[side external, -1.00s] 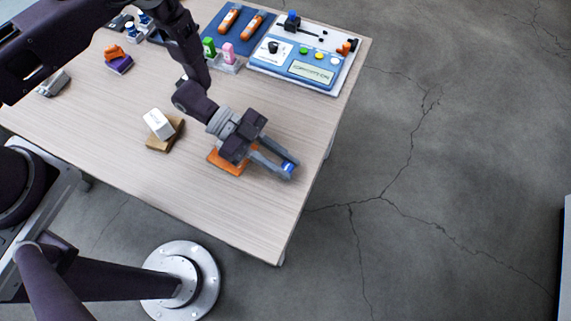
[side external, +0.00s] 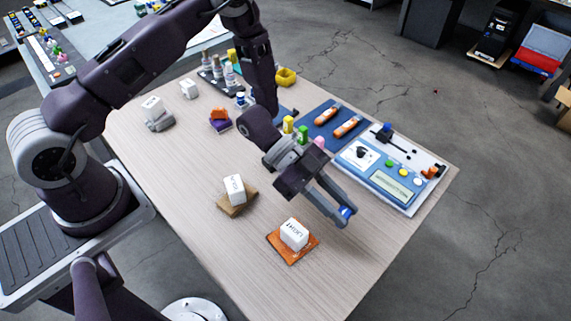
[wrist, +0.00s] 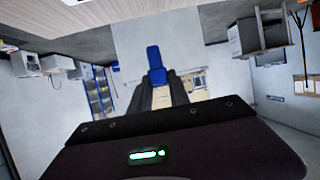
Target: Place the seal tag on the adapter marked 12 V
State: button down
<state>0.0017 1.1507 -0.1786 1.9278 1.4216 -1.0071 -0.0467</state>
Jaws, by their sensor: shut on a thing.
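My gripper (side external: 338,212) is shut on a small blue piece, likely the seal tag (side external: 347,211). The blue piece also shows between the fingertips in the wrist view (wrist: 154,60). The gripper reaches toward the table's right side, below the control panel in the picture, apart from the blocks. A white block (side external: 294,233) with lettering like "LIGHT" sits on an orange pad (side external: 275,241). Another white block (side external: 234,186) with unclear lettering rests on a brown pad (side external: 240,205). I cannot read a 12 V mark anywhere, so I cannot tell which thing is that adapter.
A blue and white panel (side external: 401,204) with buttons stands at the right edge. A blue mat (side external: 328,132) holds two orange tools. White blocks (side external: 189,89), an orange and purple piece (side external: 220,125) and bottles stand farther back.

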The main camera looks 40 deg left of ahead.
jog(key=w+a+r+n+t+y, duration=0.1)
jog(key=w+a+n+t, duration=0.2)
jog(key=a, duration=0.6)
jog(key=w+a+r+n+t+y, duration=0.1)
jog(key=w+a+n+t+y, duration=0.1)
jog(key=a, duration=0.7)
jog(key=w+a+n+t+y, duration=0.1)
jog(key=w+a+n+t, duration=0.2)
jog(key=a, duration=0.6)
jog(key=f, duration=0.9)
jog(key=shift+s+a, duration=0.1)
jog(key=shift+a, duration=0.2)
jog(key=shift+f, duration=0.25)
jog(key=c, duration=1.2)
grip_release()
jog(key=shift+f, duration=0.15)
jog(key=shift+c, duration=0.2)
